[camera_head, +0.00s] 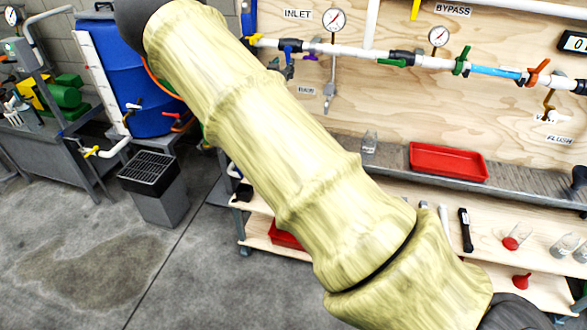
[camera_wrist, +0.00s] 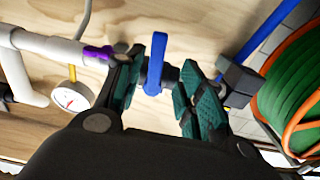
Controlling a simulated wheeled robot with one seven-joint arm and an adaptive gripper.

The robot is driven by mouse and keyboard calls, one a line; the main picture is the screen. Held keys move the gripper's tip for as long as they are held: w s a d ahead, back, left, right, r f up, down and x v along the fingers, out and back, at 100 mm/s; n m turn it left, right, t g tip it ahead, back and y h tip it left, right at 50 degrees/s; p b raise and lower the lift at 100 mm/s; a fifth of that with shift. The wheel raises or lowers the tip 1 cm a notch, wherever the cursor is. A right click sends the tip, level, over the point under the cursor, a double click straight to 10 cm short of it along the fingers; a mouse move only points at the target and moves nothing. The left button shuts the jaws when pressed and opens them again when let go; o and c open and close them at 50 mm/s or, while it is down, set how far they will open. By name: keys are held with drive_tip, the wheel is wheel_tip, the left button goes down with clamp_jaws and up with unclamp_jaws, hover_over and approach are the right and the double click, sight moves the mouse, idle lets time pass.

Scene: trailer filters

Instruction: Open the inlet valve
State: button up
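In the wrist view, a valve with a blue lever handle (camera_wrist: 155,68) sits on the white pipe. Its lever lies across the pipe's run. My gripper (camera_wrist: 162,60) has dark fingers with teal pads, spread open, one on each side of the blue lever. Gaps show between pads and lever; how far the tips are from it in depth I cannot tell. In the head view, the blue valve (camera_head: 289,49) is small, on the pipe below the INLET label (camera_head: 297,14).
A purple handle (camera_wrist: 98,52) and a round gauge (camera_wrist: 70,96) are left of the blue valve. A green hose reel (camera_wrist: 293,90) with an orange rim stands close on the right. In the head view, a red tray (camera_head: 448,161) lies on the bench and a blue barrel (camera_head: 125,80) stands left.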

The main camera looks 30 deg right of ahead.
drive_tip(key=b+v, duration=0.1)
drive_tip(key=v, duration=0.4)
drive_tip(key=s+a+f+n+g+y, duration=0.1)
drive_tip(key=s+f, duration=0.4)
drive_tip(key=f, duration=0.4)
drive_tip(key=s+a+f+n+g+y+b, duration=0.1)
drive_tip(key=s+f, duration=0.4)
drive_tip(key=f, duration=0.5)
drive_tip(key=s+a+f+n+g+y, duration=0.1)
drive_tip(key=s+f, duration=0.3)
drive_tip(key=f, duration=0.5)
drive_tip(key=shift+s+a+f+n+y+b, duration=0.2)
drive_tip(key=shift+s+a+n+y+b, duration=0.2)
drive_tip(key=shift+a+n+y, duration=0.45)
drive_tip(key=shift+d, duration=0.1)
